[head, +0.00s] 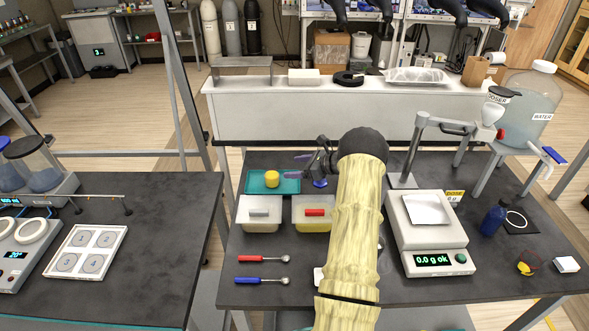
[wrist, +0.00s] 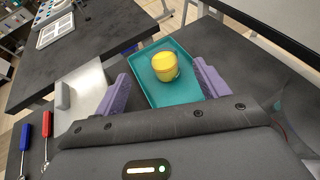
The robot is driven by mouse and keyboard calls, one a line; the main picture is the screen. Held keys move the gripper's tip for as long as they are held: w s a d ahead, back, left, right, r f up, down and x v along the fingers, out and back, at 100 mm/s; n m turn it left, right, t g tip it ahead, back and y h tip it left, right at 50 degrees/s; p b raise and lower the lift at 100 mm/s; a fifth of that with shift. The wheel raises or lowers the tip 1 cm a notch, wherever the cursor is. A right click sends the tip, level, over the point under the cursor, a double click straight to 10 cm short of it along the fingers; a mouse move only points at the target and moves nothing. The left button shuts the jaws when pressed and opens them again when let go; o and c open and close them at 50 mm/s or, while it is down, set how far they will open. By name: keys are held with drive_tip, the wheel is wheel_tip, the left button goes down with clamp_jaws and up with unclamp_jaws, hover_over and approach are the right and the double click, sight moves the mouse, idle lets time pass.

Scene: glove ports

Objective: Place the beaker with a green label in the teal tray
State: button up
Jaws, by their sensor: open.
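The teal tray (head: 291,186) lies at the back left of the dark table, left of my arm. A small yellow cup-like vessel (head: 271,179) stands upright in it; no green label shows on it. In the wrist view, the tray (wrist: 183,99) and the yellow vessel (wrist: 165,66) appear between and beyond my purple fingers. My gripper (wrist: 163,86) is open and empty, with the fingers wide apart. In the head view my gripper (head: 301,166) is above the tray's right end, apart from the vessel. I cannot make out a green-labelled beaker in either view.
Red (head: 258,258) and blue (head: 258,281) spoons lie nearer. A scale (head: 432,240) and a blue bottle (head: 494,218) are right of my arm, which hides part of the table.

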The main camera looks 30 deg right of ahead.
idle(0.5)
drive_tip(key=a+n+g, duration=0.1)
drive_tip(key=a, duration=0.2)
drive_tip(key=s+a+r+n+g, duration=0.1)
drive_tip(key=a+n, duration=0.1)
drive_tip(key=a, duration=0.2)
drive_tip(key=s+a+r+n+g, duration=0.1)
drive_tip(key=a+n+g, duration=0.1)
drive_tip(key=a, duration=0.2)
drive_tip(key=shift+a, duration=0.15)
drive_tip(key=s+a+n+g, duration=0.1)
drive_tip(key=a, duration=0.1)
drive_tip(key=s+a+r+n+g+h, duration=0.1)
drive_tip(key=a+n, duration=0.1)
drive_tip(key=a, duration=0.1)
drive_tip(key=s+a+n+g, duration=0.1)
drive_tip(key=s+a+n, duration=0.1)
drive_tip(key=shift+s+a+r, duration=0.1)
drive_tip(key=shift+a+r, duration=0.15)
drive_tip(key=shift+a, duration=0.1)
drive_tip(key=s+a+r+n+h, duration=0.2)
drive_tip(key=s+a+n, duration=0.4)
drive_tip(key=s+n, duration=0.3)
drive_tip(key=s+a+r+n+g+h, duration=0.1)
drive_tip(key=s+a+r+n+h, duration=0.2)
drive_tip(key=s+a+n, duration=0.4)
drive_tip(key=s+n+h, duration=0.1)
drive_tip(key=s+n, duration=0.2)
drive_tip(key=s, duration=0.3)
drive_tip(key=shift+a+r+g+h, duration=0.3)
